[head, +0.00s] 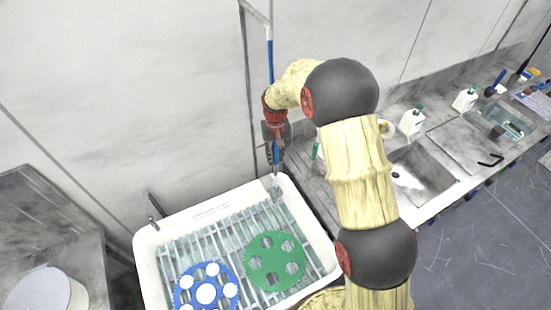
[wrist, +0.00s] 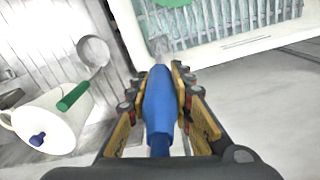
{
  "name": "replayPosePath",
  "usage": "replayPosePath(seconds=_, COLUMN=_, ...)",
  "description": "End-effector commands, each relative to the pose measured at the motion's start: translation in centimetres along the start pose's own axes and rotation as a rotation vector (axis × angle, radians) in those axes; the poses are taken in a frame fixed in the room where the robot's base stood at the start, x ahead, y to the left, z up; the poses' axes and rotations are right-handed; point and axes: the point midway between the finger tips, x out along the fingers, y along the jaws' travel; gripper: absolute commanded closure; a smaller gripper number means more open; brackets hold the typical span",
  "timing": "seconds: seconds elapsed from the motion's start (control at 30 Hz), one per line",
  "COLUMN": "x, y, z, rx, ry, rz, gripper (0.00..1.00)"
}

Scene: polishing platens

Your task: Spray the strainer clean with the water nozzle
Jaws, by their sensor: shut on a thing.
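My gripper (head: 275,140) is shut on the blue water nozzle (wrist: 160,100), which runs between both fingers in the wrist view. Its grey tip points toward the white basin. In the head view the nozzle hangs upright, just beyond the basin's far right corner. A round grey bowl (wrist: 93,52), which looks like the strainer, shows left of my gripper in the wrist view, in line with a green handle (wrist: 74,96) over a white jug. The green handle also shows in the head view (head: 316,150); the bowl cannot be made out there.
The white basin (head: 157,238) holds a rack with a green disc (head: 274,262) and a blue disc (head: 207,290). The white jug (wrist: 70,138) stands left in the wrist view. White bottles (head: 411,121) and a sink (head: 425,178) lie right, beyond my arm. A wall rises close behind.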

Motion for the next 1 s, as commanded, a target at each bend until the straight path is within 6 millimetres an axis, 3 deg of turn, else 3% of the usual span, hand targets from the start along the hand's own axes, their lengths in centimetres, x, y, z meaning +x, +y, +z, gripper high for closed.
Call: replayPosePath(seconds=1.0, x=-11.2, y=0.0, z=-0.1, rx=0.0, ry=0.002, rz=0.0, gripper=1.0)
